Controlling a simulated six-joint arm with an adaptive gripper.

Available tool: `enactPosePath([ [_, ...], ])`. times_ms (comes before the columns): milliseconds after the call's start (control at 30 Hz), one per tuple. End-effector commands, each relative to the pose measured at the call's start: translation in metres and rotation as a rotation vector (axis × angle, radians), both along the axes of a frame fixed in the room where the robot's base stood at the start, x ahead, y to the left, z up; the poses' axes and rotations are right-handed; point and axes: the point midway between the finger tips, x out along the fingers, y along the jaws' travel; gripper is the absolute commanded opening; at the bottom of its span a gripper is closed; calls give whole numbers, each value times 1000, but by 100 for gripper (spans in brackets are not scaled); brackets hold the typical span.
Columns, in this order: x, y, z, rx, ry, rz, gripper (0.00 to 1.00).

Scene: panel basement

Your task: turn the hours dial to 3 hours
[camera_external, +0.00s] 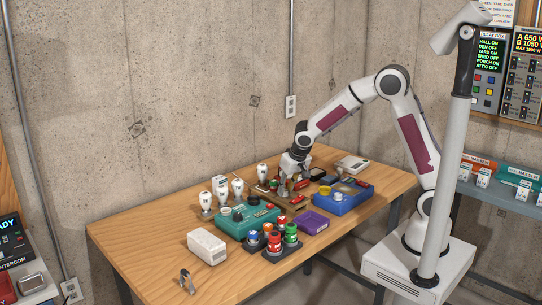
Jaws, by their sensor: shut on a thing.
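My gripper (291,183) points down over a brown wooden board (299,203) near the middle of the table. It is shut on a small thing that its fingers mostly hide. I cannot make out whether that is the hours dial. A teal box (240,222) with dark round knobs stands to the left of my gripper. A blue box (347,201) with a yellow round part and a pale round part stands to its right. No dial's label or setting is readable at this size.
Several white canisters (206,200) stand behind and left of the teal box. A dark tray (281,249) of coloured bottles, a purple tray (309,222) and a white box (207,246) lie toward the front. The wooden table's (140,237) left end is clear.

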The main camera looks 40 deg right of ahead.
Motion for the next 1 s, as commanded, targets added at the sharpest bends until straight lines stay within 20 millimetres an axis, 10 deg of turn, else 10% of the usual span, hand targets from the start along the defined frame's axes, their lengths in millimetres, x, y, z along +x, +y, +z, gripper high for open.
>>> enactPosePath([
  [1000,3,5,0,0,0,-582,0],
])
